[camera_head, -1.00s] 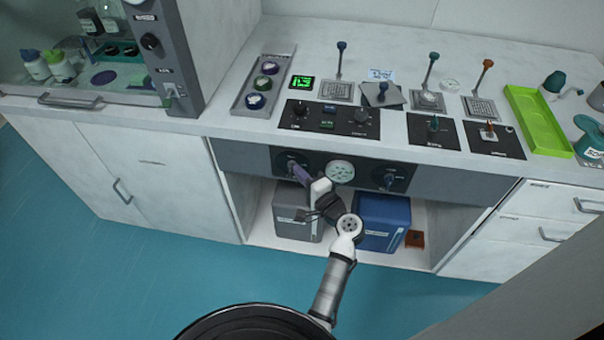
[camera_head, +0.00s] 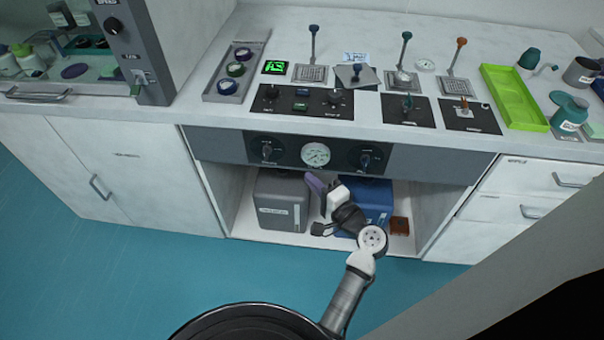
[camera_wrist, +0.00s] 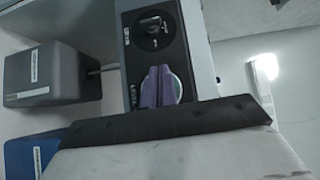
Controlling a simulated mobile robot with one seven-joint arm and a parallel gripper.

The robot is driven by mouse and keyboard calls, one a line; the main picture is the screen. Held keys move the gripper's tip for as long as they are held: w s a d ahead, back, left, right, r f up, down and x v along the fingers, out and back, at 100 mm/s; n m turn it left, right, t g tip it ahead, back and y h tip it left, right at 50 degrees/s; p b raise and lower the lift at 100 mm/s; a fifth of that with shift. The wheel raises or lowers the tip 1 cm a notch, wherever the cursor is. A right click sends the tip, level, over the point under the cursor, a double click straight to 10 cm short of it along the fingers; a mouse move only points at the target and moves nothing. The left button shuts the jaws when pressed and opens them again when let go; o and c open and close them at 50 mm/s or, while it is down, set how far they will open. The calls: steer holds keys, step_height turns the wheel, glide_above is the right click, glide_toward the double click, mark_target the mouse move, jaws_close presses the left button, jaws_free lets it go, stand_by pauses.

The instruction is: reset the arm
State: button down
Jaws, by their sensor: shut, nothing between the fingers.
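My arm (camera_head: 345,295) reaches up from the bottom of the head view, bent at a pale joint. My gripper (camera_head: 314,183) has purple fingers pressed together, with nothing between them. It hangs in front of the open bay under the counter, below the round gauge (camera_head: 316,154) and apart from the panel in the head view. In the wrist view the purple fingers (camera_wrist: 159,87) cover part of the gauge (camera_wrist: 176,90). A dark knob (camera_wrist: 152,25) shows above them there.
The panel has a left knob (camera_head: 266,150) and a right knob (camera_head: 365,158). A grey box (camera_head: 283,200) and a blue box (camera_head: 374,200) stand in the bay, with a small brown block (camera_head: 399,226) to the right. Teal floor (camera_head: 130,270) is clear in front.

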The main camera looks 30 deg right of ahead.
steer(key=shift+s, duration=0.35)
steer(key=shift+w, duration=0.1)
